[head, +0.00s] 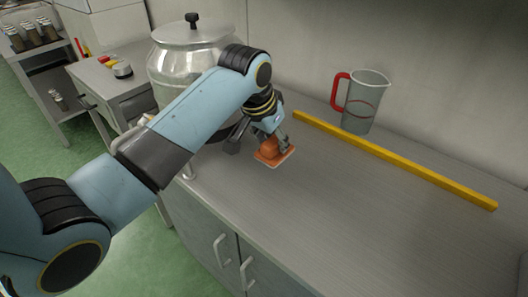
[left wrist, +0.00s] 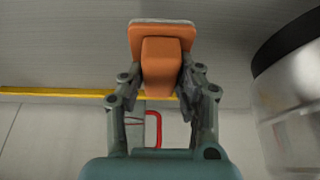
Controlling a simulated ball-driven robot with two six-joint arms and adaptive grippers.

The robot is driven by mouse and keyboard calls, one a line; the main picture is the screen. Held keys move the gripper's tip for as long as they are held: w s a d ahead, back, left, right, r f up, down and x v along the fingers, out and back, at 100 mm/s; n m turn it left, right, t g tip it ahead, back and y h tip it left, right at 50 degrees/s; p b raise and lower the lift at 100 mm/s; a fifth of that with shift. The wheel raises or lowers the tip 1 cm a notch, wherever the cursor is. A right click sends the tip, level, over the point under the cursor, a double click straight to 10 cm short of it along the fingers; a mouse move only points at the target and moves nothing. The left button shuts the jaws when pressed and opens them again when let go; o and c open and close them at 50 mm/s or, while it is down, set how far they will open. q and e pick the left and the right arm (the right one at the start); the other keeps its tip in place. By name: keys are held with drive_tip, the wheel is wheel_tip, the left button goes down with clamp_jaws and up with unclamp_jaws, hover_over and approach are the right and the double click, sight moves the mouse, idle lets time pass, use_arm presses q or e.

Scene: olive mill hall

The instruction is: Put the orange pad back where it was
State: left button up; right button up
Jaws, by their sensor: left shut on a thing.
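The orange pad (head: 271,153) has a raised orange grip block and a thin pale underside. My left gripper (head: 270,138) is shut on the pad's grip block, over the grey worktop (head: 330,215) near its left end. In the left wrist view the pad (left wrist: 162,32) sits between the two fingers of the left gripper (left wrist: 162,90). I cannot tell whether the pad touches the worktop or hangs just above it. My right gripper is not in view.
A yellow bar (head: 395,160) lies along the back of the worktop. A clear jug with a red handle (head: 366,103) stands behind it. A large metal vessel (head: 185,65) stands left of the gripper. The worktop's front and right are clear.

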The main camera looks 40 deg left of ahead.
sight(263, 143)
use_arm(q)
drive_tip(key=shift+s+a+f, duration=0.25)
drive_tip(key=shift+a+f, duration=0.7)
drive_tip(key=shift+a, duration=0.3)
wheel_tip(263, 143, down, 4)
drive_tip(key=shift+r, duration=0.25)
drive_tip(key=shift+f, duration=0.15)
drive_tip(key=o, duration=1.1)
drive_tip(key=shift+f, duration=0.1)
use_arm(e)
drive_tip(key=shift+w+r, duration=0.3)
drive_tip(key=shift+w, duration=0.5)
use_arm(q)
drive_tip(key=p+v, duration=0.1)
drive_tip(key=v, duration=1.1)
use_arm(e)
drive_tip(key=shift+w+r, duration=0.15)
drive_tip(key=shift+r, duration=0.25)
